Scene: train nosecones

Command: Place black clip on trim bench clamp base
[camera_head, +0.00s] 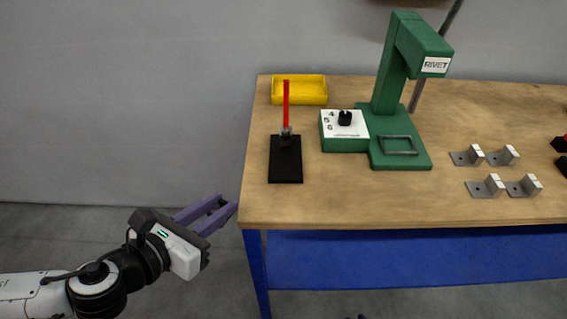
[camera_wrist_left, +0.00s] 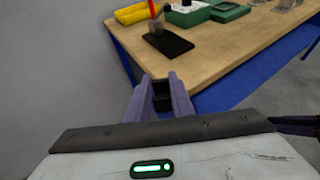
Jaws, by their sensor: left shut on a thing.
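My left gripper (camera_head: 222,212) is off the table's front left corner, out over the floor. In the left wrist view its purple fingers (camera_wrist_left: 161,88) are shut on a small black clip (camera_wrist_left: 161,97), partly hidden between them. In the head view the clip cannot be made out. The clamp's black base plate (camera_head: 286,168) lies flat on the table's left part, with an upright red lever (camera_head: 286,103). It also shows in the left wrist view (camera_wrist_left: 172,44). Only dark purple bits, likely my right gripper, show at the head view's bottom edge.
A yellow tray (camera_head: 299,99) stands behind the clamp. A green rivet press (camera_head: 400,142) and a white-topped box (camera_head: 344,126) with a black knob stand to its right. Several metal brackets (camera_head: 495,178) lie farther right. The wooden table's (camera_head: 340,205) front strip is clear.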

